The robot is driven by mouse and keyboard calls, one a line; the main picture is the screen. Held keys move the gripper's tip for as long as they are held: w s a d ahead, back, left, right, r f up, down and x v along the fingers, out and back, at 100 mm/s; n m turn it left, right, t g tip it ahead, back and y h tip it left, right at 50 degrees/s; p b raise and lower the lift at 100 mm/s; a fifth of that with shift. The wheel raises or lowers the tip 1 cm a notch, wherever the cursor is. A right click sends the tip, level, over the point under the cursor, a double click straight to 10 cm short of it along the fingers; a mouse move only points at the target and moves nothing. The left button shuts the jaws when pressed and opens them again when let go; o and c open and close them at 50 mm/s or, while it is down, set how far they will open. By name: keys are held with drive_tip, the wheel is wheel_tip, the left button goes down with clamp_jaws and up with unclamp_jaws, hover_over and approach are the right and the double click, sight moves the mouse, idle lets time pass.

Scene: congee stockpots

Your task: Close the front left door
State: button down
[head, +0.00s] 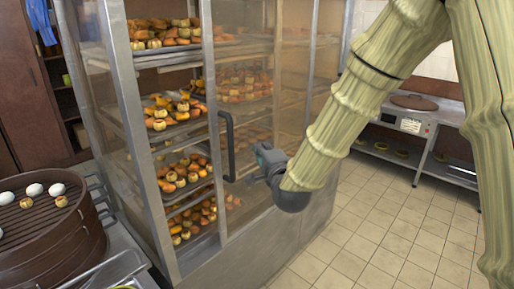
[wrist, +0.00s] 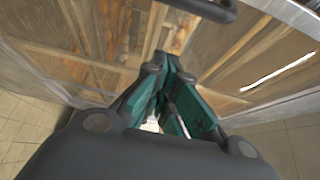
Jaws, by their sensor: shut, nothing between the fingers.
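The cabinet (head: 258,258) is a tall steel-framed case with glazed fronts. Its left bay looks uncovered, and the trays of food (head: 178,118) there show clearly. A glazed door panel (head: 250,60) with a dark vertical handle (head: 228,145) stands just right of that bay; whether it slides or swings I cannot tell. My gripper (head: 262,166) is shut and empty, to the right of the handle and close to the glass. In the wrist view the teal fingers (wrist: 163,75) point at the glazing, and the dark handle (wrist: 205,9) shows at the top edge, apart from them.
A round brown steamer (head: 50,228) with eggs and buns stands on a metal surface at the left. A counter with an appliance (head: 408,116) stands at the back right. Tiled floor (head: 365,235) is free right of the cabinet.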

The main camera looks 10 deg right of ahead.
drive_tip(key=w+a+p, duration=0.3)
drive_tip(key=w+a, duration=0.1)
drive_tip(key=w, duration=0.2)
drive_tip(key=shift+w+a+p, duration=0.35)
drive_tip(key=shift+w+p, duration=0.05)
drive_tip(key=shift+s+a+f, duration=0.1)
idle(0.5)
